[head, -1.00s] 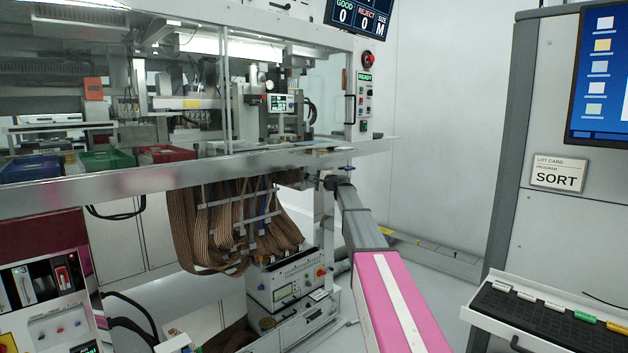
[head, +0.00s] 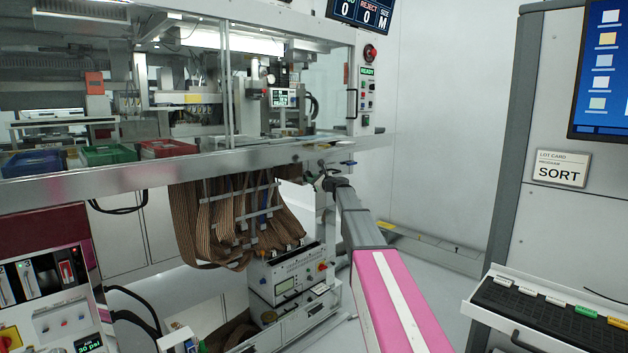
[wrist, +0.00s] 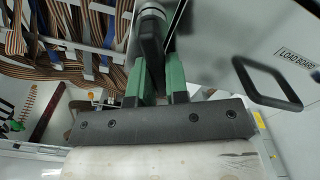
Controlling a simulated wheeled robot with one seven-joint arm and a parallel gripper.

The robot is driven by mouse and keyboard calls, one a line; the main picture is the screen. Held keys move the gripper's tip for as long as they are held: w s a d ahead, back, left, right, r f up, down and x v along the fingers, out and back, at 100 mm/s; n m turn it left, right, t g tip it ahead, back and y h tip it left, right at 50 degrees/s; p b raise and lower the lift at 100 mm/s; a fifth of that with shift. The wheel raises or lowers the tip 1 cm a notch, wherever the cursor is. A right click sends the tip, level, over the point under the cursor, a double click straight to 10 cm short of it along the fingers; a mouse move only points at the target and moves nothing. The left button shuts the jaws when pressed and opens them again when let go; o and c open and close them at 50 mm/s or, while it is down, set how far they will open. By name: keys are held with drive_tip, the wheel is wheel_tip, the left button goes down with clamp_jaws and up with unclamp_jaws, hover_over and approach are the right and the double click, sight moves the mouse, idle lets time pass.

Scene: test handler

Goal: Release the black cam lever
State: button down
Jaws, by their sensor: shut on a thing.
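The black cam lever (wrist: 151,42) shows in the wrist view as a dark upright bar between the green fingers of my gripper (wrist: 155,78). The fingers are shut on it. Its upper end meets a round grey and black part at the top of the picture. In the head view my gripper (head: 327,181) is small, just under the front edge of the machine's deck, at the end of my arm. The lever is too small there to tell from the gripper.
A black loop handle (wrist: 267,84) sits right of my gripper, by a LOAD BOARD label (wrist: 297,58). Brown ribbon cables (head: 235,222) hang under the machine to the left. A grey cabinet with a sloped tray (head: 545,312) stands at the right.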

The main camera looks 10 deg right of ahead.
drive_tip(key=m, duration=0.2)
drive_tip(key=a+m, duration=0.1)
drive_tip(key=s+m, duration=0.1)
drive_tip(key=m, duration=0.1)
drive_tip(key=shift+a+f+m, duration=0.2)
drive_tip(key=shift+a+m, duration=0.05)
drive_tip(key=shift+m, duration=0.05)
idle(0.4)
drive_tip(key=c, duration=1.1)
unclamp_jaws()
drive_tip(key=shift+s, duration=0.1)
drive_tip(key=v, duration=1)
drive_tip(key=shift+s+d, duration=0.2)
drive_tip(key=shift+s, duration=0.05)
